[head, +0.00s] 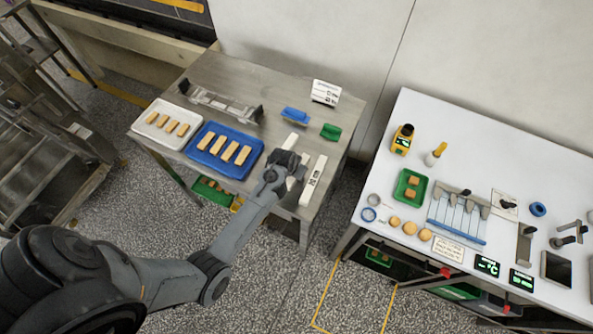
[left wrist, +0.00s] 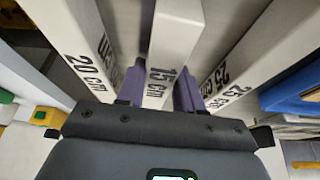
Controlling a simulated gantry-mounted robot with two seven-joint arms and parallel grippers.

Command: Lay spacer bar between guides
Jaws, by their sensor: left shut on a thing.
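My left gripper (head: 284,168) is over the right part of the steel table. In the left wrist view its purple fingers stand on both sides of the white spacer bar marked 15 cm (left wrist: 172,50), shut on it. A bar marked 20 cm (left wrist: 70,38) lies to one side and one marked 25 cm (left wrist: 262,50) to the other. In the head view the 20 cm bar (head: 314,180) lies right of the gripper. The metal frame with black end pieces (head: 222,104), perhaps the guides, stands farther back. Whether the held bar is off the table cannot be told. My right gripper is not in view.
A white tray (head: 137,128) and a blue tray (head: 216,174) of biscuit bars stand left of the gripper. A blue block (head: 294,115), a green block (head: 330,131) and a white sign (head: 326,92) stand behind. A white worktable (head: 470,130) is at right.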

